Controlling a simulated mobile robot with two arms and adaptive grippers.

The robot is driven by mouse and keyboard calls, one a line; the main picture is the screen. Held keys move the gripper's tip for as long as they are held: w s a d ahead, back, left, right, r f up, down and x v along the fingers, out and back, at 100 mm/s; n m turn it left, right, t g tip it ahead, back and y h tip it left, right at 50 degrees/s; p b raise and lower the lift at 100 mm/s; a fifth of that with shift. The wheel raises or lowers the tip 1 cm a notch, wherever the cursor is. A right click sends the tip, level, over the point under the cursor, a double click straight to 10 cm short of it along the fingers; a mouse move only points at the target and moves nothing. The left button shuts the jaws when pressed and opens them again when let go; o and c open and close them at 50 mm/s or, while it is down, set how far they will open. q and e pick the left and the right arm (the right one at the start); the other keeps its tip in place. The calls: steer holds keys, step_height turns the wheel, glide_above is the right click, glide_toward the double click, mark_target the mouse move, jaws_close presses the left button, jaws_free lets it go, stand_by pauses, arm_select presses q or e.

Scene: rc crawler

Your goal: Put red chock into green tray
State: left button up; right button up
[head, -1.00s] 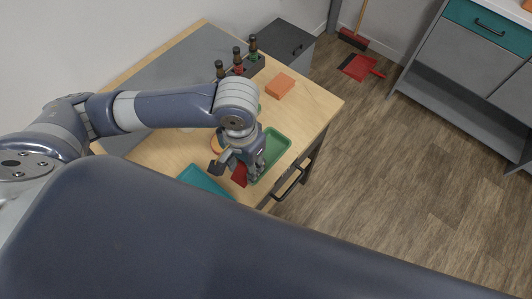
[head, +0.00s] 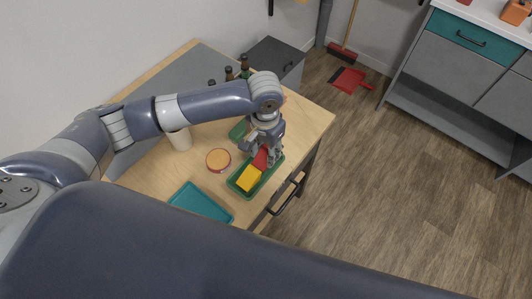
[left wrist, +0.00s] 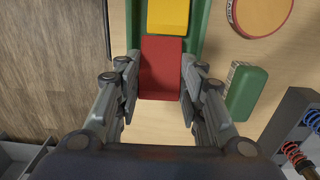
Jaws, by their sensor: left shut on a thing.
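The red chock (head: 261,158) is between the fingers of my left gripper (head: 264,153), which is shut on it. The wrist view shows the red chock (left wrist: 162,68) between both fingers (left wrist: 160,90). The chock is over the far part of the green tray (head: 234,187), beside a yellow block (head: 249,178) in the tray's near part. In the wrist view the yellow block (left wrist: 168,16) and the tray wall (left wrist: 202,25) lie just beyond the chock. I cannot tell whether the chock touches the tray floor. My right gripper is not in view.
A teal tray (head: 200,203) lies near the table's front edge. A round orange-topped thing (head: 218,160) and a pale cup (head: 180,139) stand left of the green tray. A green block (left wrist: 246,92) lies close by. Dark bottles (head: 245,66) stand at the back.

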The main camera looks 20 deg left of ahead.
mark_target(266, 151)
arm_select(q)
steer(key=shift+w, duration=0.35)
steer(key=shift+f, duration=0.25)
steer(key=shift+f+p, duration=0.35)
steer(key=shift+f, duration=1.25)
steer(key=o, duration=0.9)
steer(key=shift+f, duration=0.1)
steer(key=shift+o, duration=0.2)
step_height(266, 151, up, 12)
steer(key=shift+r+b, duration=0.15)
steer(key=shift+b, duration=0.4)
